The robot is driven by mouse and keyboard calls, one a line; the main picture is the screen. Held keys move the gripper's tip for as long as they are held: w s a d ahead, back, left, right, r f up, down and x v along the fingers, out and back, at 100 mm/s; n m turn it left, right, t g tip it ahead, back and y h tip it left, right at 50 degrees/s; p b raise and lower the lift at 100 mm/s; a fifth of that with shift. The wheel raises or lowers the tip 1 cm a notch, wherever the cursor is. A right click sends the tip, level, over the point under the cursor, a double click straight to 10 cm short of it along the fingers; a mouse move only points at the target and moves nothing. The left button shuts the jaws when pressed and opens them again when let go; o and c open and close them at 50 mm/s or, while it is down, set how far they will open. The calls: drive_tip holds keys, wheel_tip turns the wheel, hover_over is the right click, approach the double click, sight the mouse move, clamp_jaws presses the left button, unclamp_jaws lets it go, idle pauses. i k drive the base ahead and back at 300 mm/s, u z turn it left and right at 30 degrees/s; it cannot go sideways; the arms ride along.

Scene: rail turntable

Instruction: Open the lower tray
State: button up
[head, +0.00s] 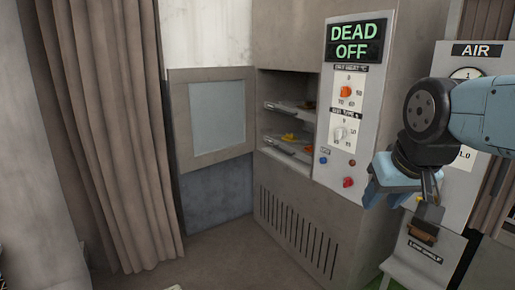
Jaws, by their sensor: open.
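The lower tray (286,149) is a pale shelf inside the open cabinet, with small yellow and orange items on it. It sits below the upper tray (284,107), which also has something on it. Both trays are partly hidden by the cabinet's side walls. I cannot tell how far the lower tray sticks out. My gripper (433,197) is at the right, in front of the air panel, well apart from the trays and to the right of the control panel. It points down and is open, with nothing visible between its fingers.
The cabinet door (217,118) stands swung open to the left. A control panel (346,100) reading "DEAD OFF" stands right of the opening, with knobs and buttons. An air panel (475,58) with a gauge is behind my arm. A curtain (110,130) hangs left. Floor before the cabinet looks clear.

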sight(275, 141)
drive_tip(key=u, duration=0.55)
drive_tip(key=i, duration=1.85)
drive_tip(key=z, duration=0.55)
drive_tip(key=k, duration=0.8)
drive_tip(key=z, duration=0.25)
drive_tip(key=i, duration=0.8)
drive_tip(key=u, duration=0.15)
